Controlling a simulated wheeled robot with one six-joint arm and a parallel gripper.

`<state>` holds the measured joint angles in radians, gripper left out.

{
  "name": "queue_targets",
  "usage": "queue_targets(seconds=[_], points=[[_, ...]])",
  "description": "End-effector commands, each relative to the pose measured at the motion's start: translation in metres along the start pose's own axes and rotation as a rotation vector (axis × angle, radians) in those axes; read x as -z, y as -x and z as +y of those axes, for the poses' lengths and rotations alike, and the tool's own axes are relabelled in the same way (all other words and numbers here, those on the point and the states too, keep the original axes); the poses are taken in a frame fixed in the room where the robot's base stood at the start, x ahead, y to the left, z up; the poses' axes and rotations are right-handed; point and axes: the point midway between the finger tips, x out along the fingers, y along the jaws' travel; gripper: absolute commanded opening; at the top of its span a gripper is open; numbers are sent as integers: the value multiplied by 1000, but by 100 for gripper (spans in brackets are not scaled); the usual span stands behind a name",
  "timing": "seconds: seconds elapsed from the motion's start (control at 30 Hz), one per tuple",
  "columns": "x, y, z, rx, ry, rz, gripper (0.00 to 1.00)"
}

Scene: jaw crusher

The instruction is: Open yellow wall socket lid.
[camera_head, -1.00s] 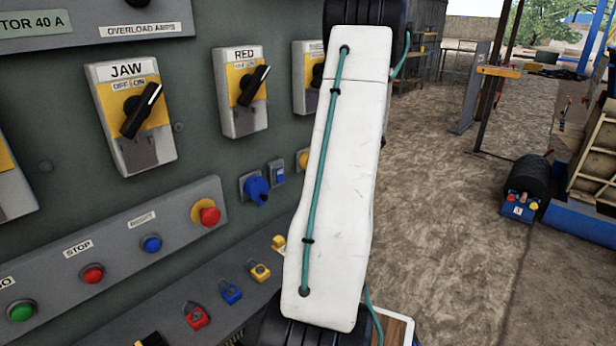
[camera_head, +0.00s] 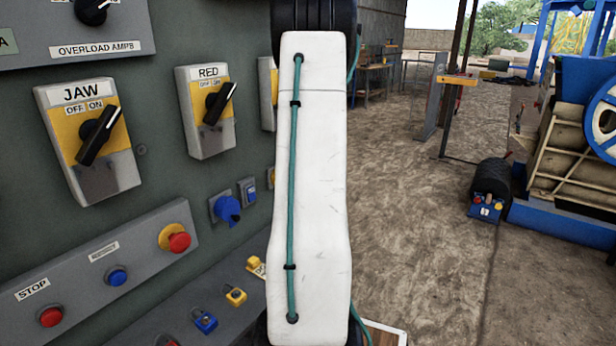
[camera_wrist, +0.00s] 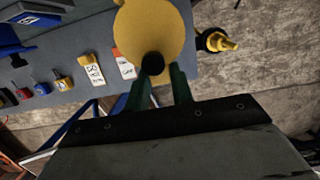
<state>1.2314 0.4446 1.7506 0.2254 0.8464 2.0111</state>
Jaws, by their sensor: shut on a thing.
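The yellow wall socket lid (camera_wrist: 157,30) fills the top middle of the wrist view as a rounded yellow shape. A dark round piece (camera_wrist: 153,64) shows at its lower edge. My gripper (camera_wrist: 158,76) has its two dark green fingers around this dark piece, one on each side, and is shut on it. In the head view a sliver of yellow (camera_head: 271,177) shows on the panel at the edge of my white arm. My arm hides the rest there, and my gripper is out of sight in that view.
A blue socket (camera_head: 225,208) sits on the grey panel left of my arm. Below, a sloped ledge holds blue (camera_head: 205,321) and yellow (camera_head: 236,295) padlocks. A yellow-and-black part (camera_wrist: 215,41) sticks out at right in the wrist view. Open dirt floor lies to the right.

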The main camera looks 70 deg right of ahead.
Motion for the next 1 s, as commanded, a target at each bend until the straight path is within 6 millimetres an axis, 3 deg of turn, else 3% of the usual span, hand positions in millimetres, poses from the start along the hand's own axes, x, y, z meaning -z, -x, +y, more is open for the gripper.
queue_targets(seconds=[0.3, 0.33, 0.4, 0.73, 1.0], points=[[-1, 1, -1, 3, 0, -2, 0], [-1, 1, -1, 3, 1, -2, 29], [-1, 1, -1, 3, 1, -2, 45], [-1, 4, 0, 1, 1, -1, 45], [-1, 46, -1, 4, 1, -3, 45]])
